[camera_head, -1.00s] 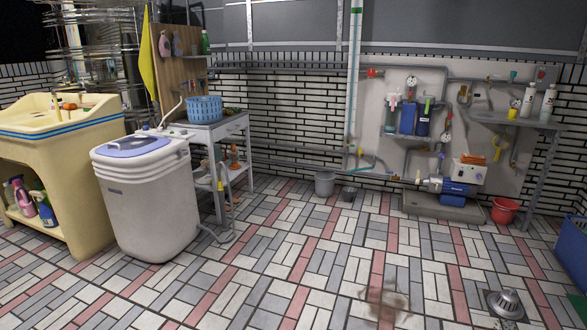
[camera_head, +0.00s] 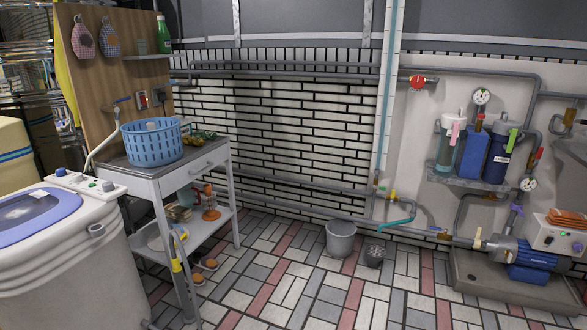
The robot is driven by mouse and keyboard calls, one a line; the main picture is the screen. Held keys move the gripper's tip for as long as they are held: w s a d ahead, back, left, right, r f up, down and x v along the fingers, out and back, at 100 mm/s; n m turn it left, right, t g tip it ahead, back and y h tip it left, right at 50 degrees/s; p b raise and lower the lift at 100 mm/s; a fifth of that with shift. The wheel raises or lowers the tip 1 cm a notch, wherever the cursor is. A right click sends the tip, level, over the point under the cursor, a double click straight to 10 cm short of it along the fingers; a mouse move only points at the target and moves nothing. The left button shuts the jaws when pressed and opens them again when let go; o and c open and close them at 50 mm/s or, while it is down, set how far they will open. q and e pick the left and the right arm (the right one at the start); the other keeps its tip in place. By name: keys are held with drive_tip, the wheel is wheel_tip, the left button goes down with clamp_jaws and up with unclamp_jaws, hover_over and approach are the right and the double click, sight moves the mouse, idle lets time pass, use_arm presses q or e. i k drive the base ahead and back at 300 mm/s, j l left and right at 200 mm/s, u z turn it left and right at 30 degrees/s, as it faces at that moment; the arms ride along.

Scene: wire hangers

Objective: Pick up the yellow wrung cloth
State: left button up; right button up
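A bunched yellow-green item (camera_head: 200,137) lies on the white metal table (camera_head: 190,168), behind and to the right of a blue basket (camera_head: 153,142). It looks crumpled, but I cannot tell whether it is the yellow wrung cloth. A strip of flat yellow fabric (camera_head: 66,88) hangs at the left, partly hidden by the edge of the wooden board. Neither of my grippers shows in the head view.
The white washing machine (camera_head: 60,260) stands at the left, close against the table. A grey bucket (camera_head: 341,240) and a small dark pot (camera_head: 375,256) stand by the wall. A blue pump (camera_head: 527,258) sits at right. The tiled floor in front is clear.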

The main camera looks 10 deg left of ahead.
sight(188, 141)
drive_tip(key=i+u, duration=0.1)
drive_tip(key=i, duration=0.55)
drive_tip(key=i+l, duration=0.2)
drive_tip(key=i, duration=0.5)
drive_tip(key=i+u, duration=0.25)
drive_tip(key=u, duration=0.2)
drive_tip(key=i+l+u, duration=0.1)
drive_tip(key=i+u, duration=0.3)
drive_tip(key=i+l+u, duration=0.15)
drive_tip(key=u, duration=0.3)
drive_tip(key=i+l+u, duration=0.2)
drive_tip(key=u, duration=0.25)
